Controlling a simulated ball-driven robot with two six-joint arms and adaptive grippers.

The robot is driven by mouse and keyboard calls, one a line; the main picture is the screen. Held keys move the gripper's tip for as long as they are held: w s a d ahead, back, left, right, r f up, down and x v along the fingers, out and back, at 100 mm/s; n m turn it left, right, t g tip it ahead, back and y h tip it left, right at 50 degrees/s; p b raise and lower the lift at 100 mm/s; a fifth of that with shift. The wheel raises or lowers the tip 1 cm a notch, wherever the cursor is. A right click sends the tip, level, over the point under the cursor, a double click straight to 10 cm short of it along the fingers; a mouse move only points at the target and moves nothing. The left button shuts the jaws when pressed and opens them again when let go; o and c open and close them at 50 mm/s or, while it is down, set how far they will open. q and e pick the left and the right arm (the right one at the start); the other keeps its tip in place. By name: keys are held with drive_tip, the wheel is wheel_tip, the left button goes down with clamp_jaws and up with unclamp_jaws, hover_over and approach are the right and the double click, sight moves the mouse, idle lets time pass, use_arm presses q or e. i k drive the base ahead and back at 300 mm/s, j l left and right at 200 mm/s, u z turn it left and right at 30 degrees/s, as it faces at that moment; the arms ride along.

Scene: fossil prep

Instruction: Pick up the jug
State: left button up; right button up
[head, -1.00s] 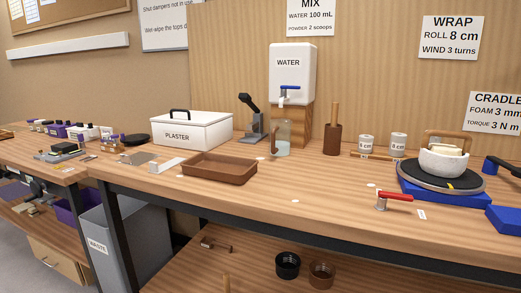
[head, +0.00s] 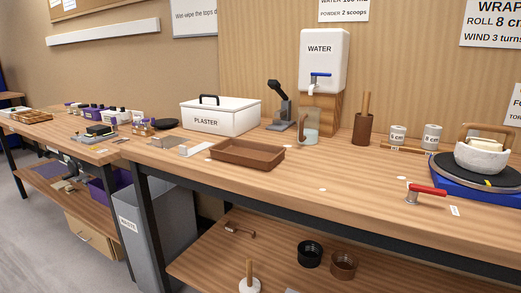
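The jug (head: 309,129) is a clear vessel with a brown handle on its left side. It stands upright on the bench, below the blue tap of the white water dispenser (head: 324,62). Pale contents show in its lower part, though it is too small to tell what they are. Neither of my grippers shows in the head view.
A brown tray (head: 247,163) lies in front of the jug to the left, with the white plaster box (head: 220,121) behind it. A black stand (head: 279,112) is left of the jug. A brown pot (head: 363,128) is to its right. The bench front is mostly clear.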

sight(308, 117)
drive_tip(key=i+j, duration=0.2)
drive_tip(key=j, duration=0.2)
drive_tip(key=i+j+z, duration=0.1)
drive_tip(key=j, duration=0.25)
drive_tip(key=i+j, duration=0.3)
drive_tip(key=i+j+z, duration=0.1)
drive_tip(key=j, duration=0.4)
drive_tip(key=i, duration=0.05)
